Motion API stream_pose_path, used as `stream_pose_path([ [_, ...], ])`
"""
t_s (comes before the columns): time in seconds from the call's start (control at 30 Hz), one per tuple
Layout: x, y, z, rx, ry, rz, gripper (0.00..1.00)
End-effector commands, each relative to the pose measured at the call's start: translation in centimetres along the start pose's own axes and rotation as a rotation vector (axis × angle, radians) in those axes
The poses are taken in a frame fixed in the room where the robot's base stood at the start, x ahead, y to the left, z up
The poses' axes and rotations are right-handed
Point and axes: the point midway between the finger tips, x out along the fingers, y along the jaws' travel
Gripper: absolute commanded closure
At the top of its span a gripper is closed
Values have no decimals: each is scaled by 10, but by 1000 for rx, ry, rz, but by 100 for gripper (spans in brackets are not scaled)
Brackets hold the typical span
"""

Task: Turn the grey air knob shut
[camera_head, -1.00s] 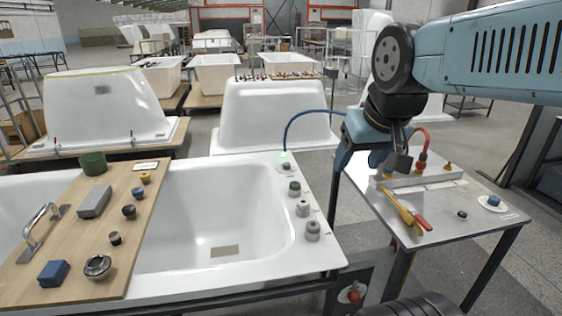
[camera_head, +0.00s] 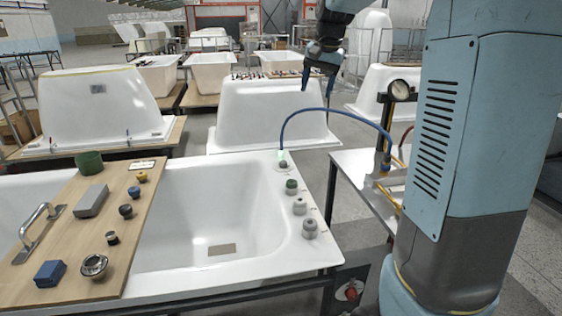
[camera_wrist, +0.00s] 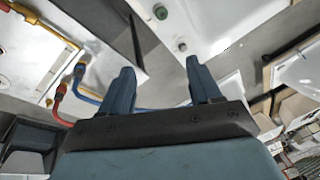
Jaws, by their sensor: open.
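Several knobs stand on the white tub's right rim (camera_head: 262,178). A dark fitting (camera_head: 283,164) sits at the far corner by the blue hose. I cannot tell which grey one is the air knob, nor how far any is turned. My gripper (camera_head: 318,80) is open and empty, raised in the air beyond the tub's far rim.
The blue hose (camera_head: 325,112) arches from the rim corner to a side table (camera_head: 350,172) with a gauge (camera_head: 400,90). My arm hides much of that table. A wooden board (camera_head: 75,225) with knobs, blocks and a handle lies across the tub's left. More tub shells (camera_head: 265,115) stand behind.

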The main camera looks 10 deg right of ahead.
Motion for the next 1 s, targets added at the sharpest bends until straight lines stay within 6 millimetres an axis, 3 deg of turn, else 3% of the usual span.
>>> stream_pose_path([
  [0.2, 45, -25, -62, 97, -43, 30, 37],
  [0.5, 121, -56, -132, 218, -88, 83, 37],
  [0.8, 216, -83, -182, 320, -122, 147, 37],
  [1.0, 281, -98, -200, 373, -141, 192, 37],
])
